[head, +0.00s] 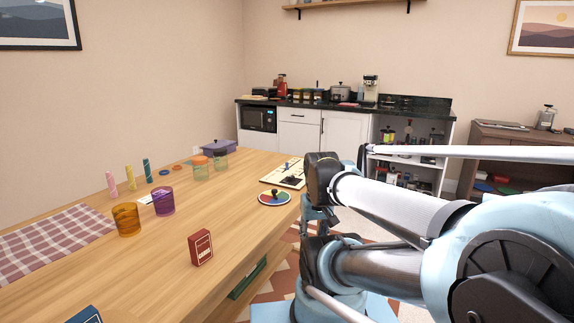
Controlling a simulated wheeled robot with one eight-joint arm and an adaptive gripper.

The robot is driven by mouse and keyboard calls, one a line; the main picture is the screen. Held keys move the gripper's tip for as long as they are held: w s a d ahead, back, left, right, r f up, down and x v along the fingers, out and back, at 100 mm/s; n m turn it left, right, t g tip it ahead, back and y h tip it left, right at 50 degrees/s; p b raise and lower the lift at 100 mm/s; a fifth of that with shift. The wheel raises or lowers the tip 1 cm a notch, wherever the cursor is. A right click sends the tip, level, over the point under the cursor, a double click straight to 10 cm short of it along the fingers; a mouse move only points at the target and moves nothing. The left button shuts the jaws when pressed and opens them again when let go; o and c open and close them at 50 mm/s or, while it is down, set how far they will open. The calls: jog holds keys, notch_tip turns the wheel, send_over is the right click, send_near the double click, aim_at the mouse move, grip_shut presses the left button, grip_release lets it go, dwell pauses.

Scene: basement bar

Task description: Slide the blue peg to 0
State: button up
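No blue peg with a 0 mark can be made out for sure in the head view. A pale board (284,174) with dark pieces on it lies at the table's far right edge, beside my arm; its details and any numbers are too small to read. Behind the purple glass, a teal upright cylinder (147,170) stands at the table's far left, beside a yellow one (130,178) and a pink one (112,184). My arm comes in from the right and ends near the board's right side. My gripper's fingers cannot be made out behind the arm links.
A counter (300,128) stands behind.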

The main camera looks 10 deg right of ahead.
jog(key=w+r, duration=0.9)
jog(key=r, duration=0.2)
notch_tip(320, 180, up, 10)
jog(key=n+g, duration=0.2)
send_over(287, 166)
jog(key=w, duration=0.1)
notch_tip(287, 166, down, 17)
jog(key=shift+w, duration=0.1)
grip_shut()
